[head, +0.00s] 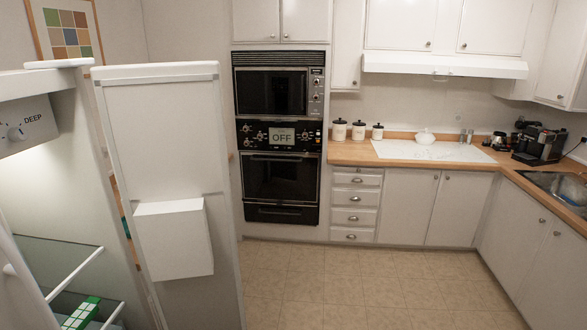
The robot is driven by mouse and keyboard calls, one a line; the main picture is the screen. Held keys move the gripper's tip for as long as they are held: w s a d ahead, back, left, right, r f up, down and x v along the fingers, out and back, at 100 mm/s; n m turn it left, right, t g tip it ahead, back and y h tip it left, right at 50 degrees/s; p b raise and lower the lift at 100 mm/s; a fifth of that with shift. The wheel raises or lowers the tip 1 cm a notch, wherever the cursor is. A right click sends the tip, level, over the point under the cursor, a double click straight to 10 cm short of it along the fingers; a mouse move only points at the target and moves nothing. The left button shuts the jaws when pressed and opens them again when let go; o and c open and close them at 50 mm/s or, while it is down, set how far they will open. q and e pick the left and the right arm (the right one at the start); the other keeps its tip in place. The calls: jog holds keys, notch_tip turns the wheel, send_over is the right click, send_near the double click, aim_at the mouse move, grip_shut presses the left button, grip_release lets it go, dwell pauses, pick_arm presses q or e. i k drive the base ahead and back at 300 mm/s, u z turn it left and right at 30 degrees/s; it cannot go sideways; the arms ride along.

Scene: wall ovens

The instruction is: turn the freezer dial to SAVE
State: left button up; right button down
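The freezer dial (15,133) is a small white knob on a pale panel inside the open cabinet at the left edge of the head view. The word DEEP is printed on the panel to the right of the knob. The left part of the panel is cut off by the picture edge, and no SAVE mark is visible. I cannot tell for sure where the knob points. The freezer door (163,140) stands open to the right of the compartment. Neither of my grippers shows in this view.
Inside the freezer are a glass shelf (56,262) and a green and white box (82,313). A white bin (174,240) juts from the open door. Wall ovens (280,188) with an OFF display stand beyond. The tiled floor (345,285) ahead and right is clear.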

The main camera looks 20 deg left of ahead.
aim_at(15, 134)
jog(key=i, duration=2.75)
jog(key=u, duration=3.9)
